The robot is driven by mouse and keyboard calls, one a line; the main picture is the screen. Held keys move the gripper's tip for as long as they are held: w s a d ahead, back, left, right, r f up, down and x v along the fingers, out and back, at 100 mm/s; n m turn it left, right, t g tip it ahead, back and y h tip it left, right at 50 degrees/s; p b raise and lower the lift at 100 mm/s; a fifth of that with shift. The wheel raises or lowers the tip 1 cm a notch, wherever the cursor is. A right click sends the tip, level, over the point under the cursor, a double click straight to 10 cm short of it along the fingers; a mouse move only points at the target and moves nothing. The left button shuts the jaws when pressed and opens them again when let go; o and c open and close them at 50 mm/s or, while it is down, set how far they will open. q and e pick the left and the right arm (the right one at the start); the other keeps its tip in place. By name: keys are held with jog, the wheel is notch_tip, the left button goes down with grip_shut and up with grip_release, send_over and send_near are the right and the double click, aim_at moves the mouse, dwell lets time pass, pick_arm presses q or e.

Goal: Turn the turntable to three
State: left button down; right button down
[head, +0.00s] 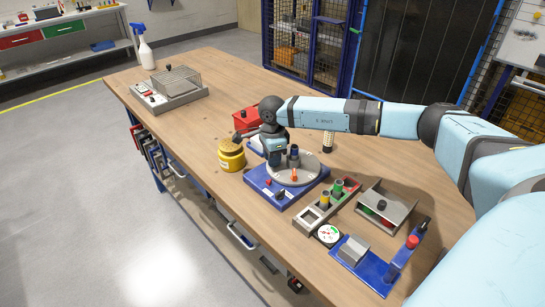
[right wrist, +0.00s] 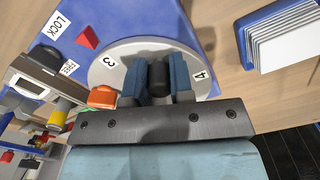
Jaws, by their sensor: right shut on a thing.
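The turntable is a pale grey disc (head: 312,171) on a blue base (head: 262,186). In the right wrist view the disc (right wrist: 108,80) shows the numbers 3 and 4. A red pointer (right wrist: 88,38) sits on the base by the disc's edge, with the 3 nearest to it. An orange piece (right wrist: 102,97) stands at the rim. My right gripper (right wrist: 158,78) is shut on a dark upright peg (right wrist: 158,72) on the disc, a blue finger on each side. LOCK and FREE labels lie beside a dark lever (head: 280,195); its setting is unclear. My left gripper is out of view.
A yellow pot (head: 231,157) stands left of the base and a red box (head: 246,118) behind it. A grey block tray (head: 318,209), an open grey box (head: 385,207) and a blue fixture (head: 364,262) stand to the right. The table's left part is mostly clear.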

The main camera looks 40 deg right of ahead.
dwell(0.3)
jog(key=c, duration=1)
grip_release()
notch_tip(320, 180, up, 14)
